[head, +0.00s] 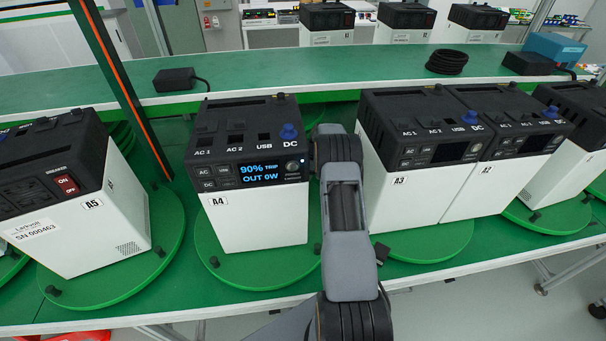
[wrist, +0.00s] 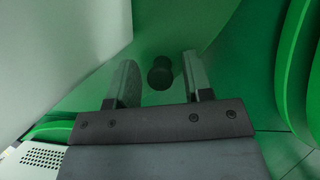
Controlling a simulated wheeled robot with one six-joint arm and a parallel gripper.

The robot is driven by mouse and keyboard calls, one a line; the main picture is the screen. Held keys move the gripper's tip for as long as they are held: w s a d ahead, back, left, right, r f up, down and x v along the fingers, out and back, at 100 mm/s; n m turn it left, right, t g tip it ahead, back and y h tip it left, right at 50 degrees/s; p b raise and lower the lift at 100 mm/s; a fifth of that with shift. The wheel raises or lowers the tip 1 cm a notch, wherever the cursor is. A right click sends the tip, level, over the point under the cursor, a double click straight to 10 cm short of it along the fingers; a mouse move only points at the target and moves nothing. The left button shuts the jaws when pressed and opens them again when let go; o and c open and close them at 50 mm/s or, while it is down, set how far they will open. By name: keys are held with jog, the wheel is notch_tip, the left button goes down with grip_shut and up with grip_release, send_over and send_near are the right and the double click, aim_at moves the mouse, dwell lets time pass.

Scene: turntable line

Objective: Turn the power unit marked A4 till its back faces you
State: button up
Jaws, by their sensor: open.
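The power unit A4 (head: 262,222) stands upright on a round green turntable (head: 262,285). Its front, with a lit display reading 90% TRIP OUT 0W, buttons and the A4 label, faces me. A black peg (head: 214,261) stands on the turntable's left edge. My arm comes down right of A4 and hides my gripper in the head view. In the wrist view my gripper (wrist: 158,66) is open, with a black peg (wrist: 160,78) showing between its two fingers. I cannot tell whether the fingers touch it. A white unit wall (wrist: 60,60) rises at the left.
Unit A5 (head: 110,215) stands left with its breaker side showing. Units A3 (head: 405,200) and its right neighbour stand close right of my arm. An orange-edged post (head: 118,85) rises between A5 and A4. A shelf (head: 300,80) with a black adapter (head: 174,80) runs behind.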

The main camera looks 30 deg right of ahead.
jog(key=shift+f, duration=0.1)
jog(key=shift+c, duration=0.2)
grip_shut()
dwell(0.4)
